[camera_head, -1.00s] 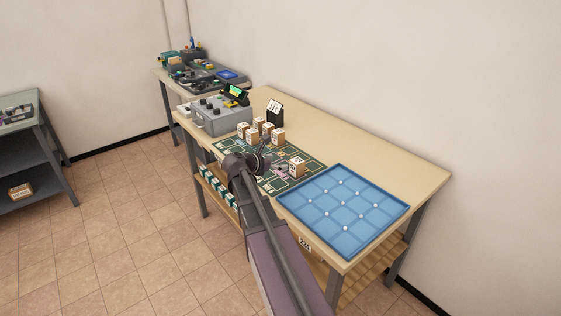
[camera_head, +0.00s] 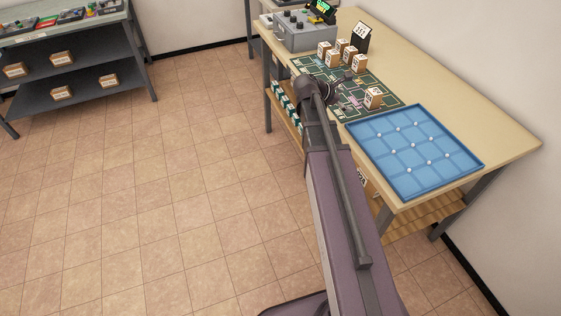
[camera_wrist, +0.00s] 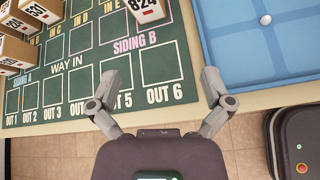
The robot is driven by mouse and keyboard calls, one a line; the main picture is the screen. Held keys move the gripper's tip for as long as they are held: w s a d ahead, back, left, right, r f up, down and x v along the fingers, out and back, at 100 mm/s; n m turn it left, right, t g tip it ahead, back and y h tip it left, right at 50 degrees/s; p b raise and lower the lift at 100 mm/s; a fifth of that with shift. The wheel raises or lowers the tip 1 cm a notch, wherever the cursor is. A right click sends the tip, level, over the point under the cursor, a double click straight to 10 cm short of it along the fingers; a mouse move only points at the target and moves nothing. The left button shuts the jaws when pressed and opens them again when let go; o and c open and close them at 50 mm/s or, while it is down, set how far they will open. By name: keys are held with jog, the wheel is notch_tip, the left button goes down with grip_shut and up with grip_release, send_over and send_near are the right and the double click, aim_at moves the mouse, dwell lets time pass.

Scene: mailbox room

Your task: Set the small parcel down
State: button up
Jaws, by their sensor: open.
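A small cardboard parcel (camera_head: 373,98) with a white label stands alone on the green marked mat (camera_head: 330,82), near the blue tray. It shows at the top of the wrist view, its label (camera_wrist: 145,8) reading 824. Several similar parcels (camera_head: 341,53) stand together toward the mat's far edge, and some show at the wrist view's left edge (camera_wrist: 12,52). My gripper (camera_wrist: 165,82) is open and empty over the mat's front edge, its fingers spread around the OUT 6 square. The lone parcel is beyond the fingertips, not between them.
The blue gridded tray (camera_head: 415,150) with white knobs lies right of the mat. A grey control box (camera_head: 305,34) and a black number card (camera_head: 361,37) stand at the bench's far end. The tan bench top (camera_head: 440,90) behind is clear. A grey shelf unit (camera_head: 90,75) holds parcels at left.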

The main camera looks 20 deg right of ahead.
jog(key=s+a+f+m+y, duration=0.3)
jog(key=s+a+m+y, duration=0.1)
jog(key=a, duration=0.5)
jog(key=s+a+f+m+g+y, duration=0.1)
jog(key=s+a+f+m+y, duration=0.2)
jog(key=a, duration=0.6)
jog(key=s+a+f+m+y, duration=0.2)
jog(key=s+a+m+y, duration=0.2)
jog(key=s+a+m, duration=0.3)
jog(key=a+m, duration=0.2)
jog(key=a, duration=0.1)
jog(key=shift+f+y, duration=0.3)
jog(key=shift+f, duration=0.1)
